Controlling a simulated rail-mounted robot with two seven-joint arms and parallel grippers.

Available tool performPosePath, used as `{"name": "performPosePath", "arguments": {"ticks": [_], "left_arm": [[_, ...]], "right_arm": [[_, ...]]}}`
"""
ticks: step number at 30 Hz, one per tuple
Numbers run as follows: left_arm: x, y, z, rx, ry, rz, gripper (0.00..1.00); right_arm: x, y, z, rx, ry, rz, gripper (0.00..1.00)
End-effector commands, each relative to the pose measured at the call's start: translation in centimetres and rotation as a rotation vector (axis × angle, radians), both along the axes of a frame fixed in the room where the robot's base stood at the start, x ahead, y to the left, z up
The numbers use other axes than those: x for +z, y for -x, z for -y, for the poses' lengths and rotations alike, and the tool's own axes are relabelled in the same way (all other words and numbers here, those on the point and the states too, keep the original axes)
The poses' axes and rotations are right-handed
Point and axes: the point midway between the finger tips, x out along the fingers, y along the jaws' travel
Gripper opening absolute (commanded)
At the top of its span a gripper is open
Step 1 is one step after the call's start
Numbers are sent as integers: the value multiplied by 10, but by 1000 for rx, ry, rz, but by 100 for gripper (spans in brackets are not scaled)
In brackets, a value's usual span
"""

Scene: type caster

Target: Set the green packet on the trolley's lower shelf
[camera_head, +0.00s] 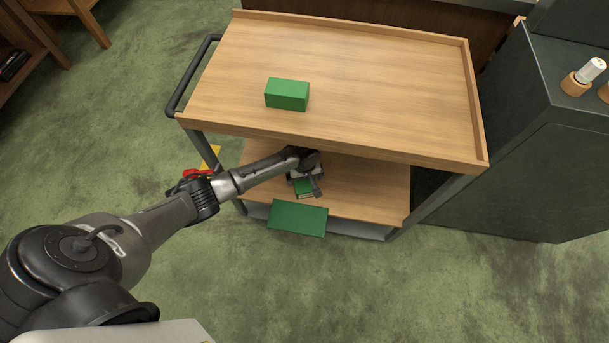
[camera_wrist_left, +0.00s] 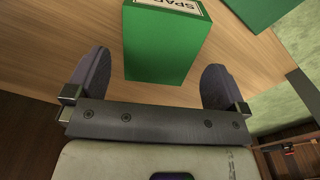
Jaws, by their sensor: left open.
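A green packet (camera_wrist_left: 165,45) with a white label printed in dark letters stands on the wooden lower shelf (camera_head: 370,187) of the trolley. It shows only in part in the head view (camera_head: 304,188), where my left gripper (camera_head: 305,183) hides much of it. In the left wrist view my left gripper (camera_wrist_left: 155,85) is open, with one finger on each side of the packet. Gaps show between the packet and both fingers. My right gripper is not in view.
Another green box (camera_head: 287,95) sits on the trolley's upper shelf (camera_head: 380,75), which overhangs my left forearm's reach. A flat green piece (camera_head: 298,218) lies at the lower shelf's front edge. A dark cabinet (camera_head: 530,165) stands close at right.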

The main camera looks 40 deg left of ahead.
Motion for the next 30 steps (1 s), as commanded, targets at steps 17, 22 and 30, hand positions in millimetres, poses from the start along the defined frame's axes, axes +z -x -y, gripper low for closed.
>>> {"name": "performPosePath", "arguments": {"ticks": [17,22,30], "left_arm": [[65,0,0,0,1,-1,100],[65,2,2,-7,3,-1,100],[64,63,68,-336,56,52,100]], "right_arm": [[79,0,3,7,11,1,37],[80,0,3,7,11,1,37],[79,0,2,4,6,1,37]]}}
